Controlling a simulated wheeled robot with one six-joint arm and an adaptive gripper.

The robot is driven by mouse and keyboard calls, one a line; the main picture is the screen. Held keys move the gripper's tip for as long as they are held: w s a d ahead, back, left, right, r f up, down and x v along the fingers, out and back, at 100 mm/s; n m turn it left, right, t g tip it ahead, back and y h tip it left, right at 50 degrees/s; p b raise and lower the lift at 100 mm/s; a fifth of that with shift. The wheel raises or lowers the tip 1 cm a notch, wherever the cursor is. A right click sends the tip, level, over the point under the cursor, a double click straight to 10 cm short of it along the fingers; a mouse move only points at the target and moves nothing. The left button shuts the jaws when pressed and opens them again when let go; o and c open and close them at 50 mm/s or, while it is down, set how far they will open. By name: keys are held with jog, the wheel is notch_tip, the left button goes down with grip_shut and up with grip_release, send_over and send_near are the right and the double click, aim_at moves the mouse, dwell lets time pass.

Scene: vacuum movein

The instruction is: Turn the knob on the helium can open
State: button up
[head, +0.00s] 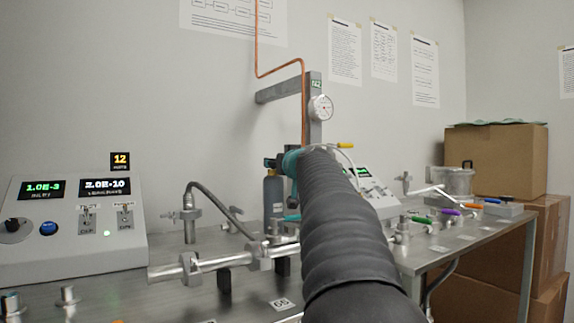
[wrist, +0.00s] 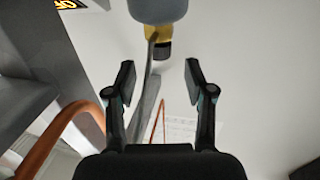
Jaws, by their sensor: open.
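The helium can is a grey-blue cylinder (head: 273,192) standing on the bench behind my arm in the head view; my arm and wrist cover its top. In the wrist view the can's rounded end (wrist: 158,8) shows at the top edge, with a yellow neck (wrist: 158,32) and a black ridged knob (wrist: 162,51). My gripper (wrist: 160,72) is open and empty. Its two fingers point toward the knob, which appears between their lines and slightly beyond the tips. No contact is visible. In the head view the fingers are mostly hidden by my arm.
A copper pipe (head: 303,90) runs down beside a grey post (head: 314,110) with a round gauge (head: 320,107), close to my wrist. Metal pipework (head: 215,259) and a control box (head: 68,232) stand at left on the bench. Cardboard boxes (head: 495,158) stand at right.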

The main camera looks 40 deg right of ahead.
jog(key=v, duration=0.6)
jog(key=shift+s, duration=0.25)
dwell(0.3)
